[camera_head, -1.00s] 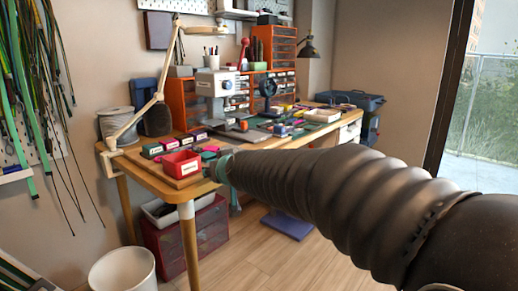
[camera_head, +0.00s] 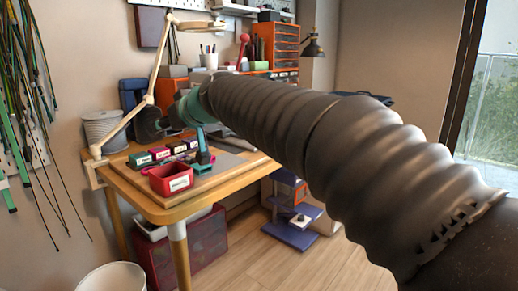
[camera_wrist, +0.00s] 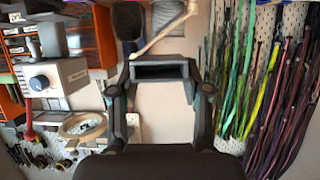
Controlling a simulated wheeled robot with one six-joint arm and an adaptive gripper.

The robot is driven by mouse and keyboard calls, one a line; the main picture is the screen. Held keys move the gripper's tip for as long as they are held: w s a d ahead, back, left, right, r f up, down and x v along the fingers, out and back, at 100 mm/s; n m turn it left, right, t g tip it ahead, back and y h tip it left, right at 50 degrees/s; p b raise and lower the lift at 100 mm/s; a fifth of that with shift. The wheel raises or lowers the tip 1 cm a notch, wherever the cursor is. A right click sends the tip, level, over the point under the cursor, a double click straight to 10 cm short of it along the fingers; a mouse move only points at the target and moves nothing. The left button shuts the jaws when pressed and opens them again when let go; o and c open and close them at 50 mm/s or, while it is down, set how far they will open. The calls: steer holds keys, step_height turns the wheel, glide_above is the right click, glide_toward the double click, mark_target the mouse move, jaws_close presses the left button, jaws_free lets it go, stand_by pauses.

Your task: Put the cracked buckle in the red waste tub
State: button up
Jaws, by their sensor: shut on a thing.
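My gripper (camera_wrist: 160,80) is shut on a dark rectangular buckle (camera_wrist: 160,60), which spans the gap between its fingertips in the wrist view. No crack can be made out on it. The red waste tub (camera_head: 168,186) stands at the near left part of the workbench in the head view, open at the top with a white label in front. My arm reaches over the bench behind and above the tub.
Several small labelled boxes (camera_head: 160,153) stand in a row behind the tub. A lamp arm (camera_head: 130,123) and a cord spool (camera_head: 101,128) stand at left. Cords (camera_wrist: 265,85) hang on the wall. A white machine (camera_wrist: 55,77) shows at left in the wrist view.

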steer(key=shift+d+f+b, duration=0.15)
steer(key=shift+f+b, duration=1.6)
steer(key=shift+f, duration=1.1)
steer(key=o, duration=0.8)
steer(key=shift+o, duration=0.2)
steer(key=v, duration=1.2)
